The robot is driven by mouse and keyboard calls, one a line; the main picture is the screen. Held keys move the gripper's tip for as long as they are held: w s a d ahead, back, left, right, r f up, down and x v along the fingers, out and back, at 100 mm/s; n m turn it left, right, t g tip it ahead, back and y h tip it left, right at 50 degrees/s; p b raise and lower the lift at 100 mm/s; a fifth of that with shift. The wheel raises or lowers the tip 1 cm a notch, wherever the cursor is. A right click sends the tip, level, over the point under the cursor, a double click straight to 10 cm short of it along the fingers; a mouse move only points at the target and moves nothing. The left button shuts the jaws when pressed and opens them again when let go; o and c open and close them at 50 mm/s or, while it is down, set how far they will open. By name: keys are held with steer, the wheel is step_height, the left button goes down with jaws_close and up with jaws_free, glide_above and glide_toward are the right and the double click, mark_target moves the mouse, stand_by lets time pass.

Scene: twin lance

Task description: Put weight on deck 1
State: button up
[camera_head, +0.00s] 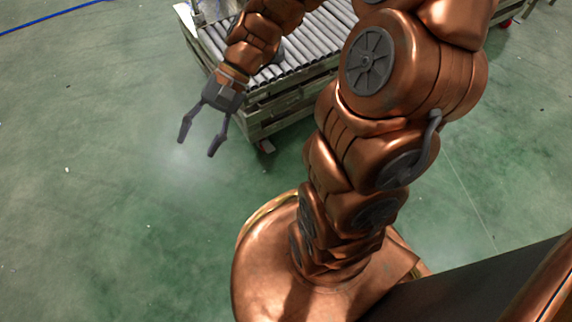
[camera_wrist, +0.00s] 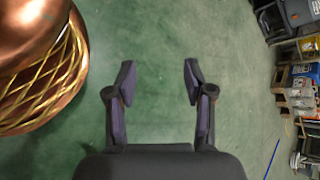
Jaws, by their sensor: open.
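My gripper (camera_head: 200,145) hangs open and empty over the green floor, beside the near left corner of a roller conveyor, in the head view. Its two dark fingers also show spread apart in the wrist view (camera_wrist: 156,85), with only floor between them. I see no weight that I can make out in either view. Nothing in view is marked as deck 1; I cannot tell whether the roller conveyor (camera_head: 298,68) is it. My arm hides part of the conveyor.
The green floor (camera_head: 90,200) is clear on the left. A blue cable (camera_head: 50,17) lies at the upper left. In the wrist view, shelves or crates with several containers (camera_wrist: 300,90) stand along the right edge. My copper base fills the lower middle of the head view.

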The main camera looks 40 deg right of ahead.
steer(key=s+d+n+h, duration=0.3)
steer(key=s+d+h, duration=0.1)
steer(key=s, duration=0.3)
steer(key=s+d+n+h, duration=0.4)
steer(key=s+d+h, duration=0.1)
steer(key=s, duration=0.3)
steer(key=shift+d+f+g+h, duration=0.3)
steer(key=shift+h, duration=0.3)
steer(key=shift+s, duration=0.1)
step_height(320, 180, up, 42)
steer(key=t+p, duration=0.1)
steer(key=p, duration=3.9)
steer(key=shift+r, duration=0.15)
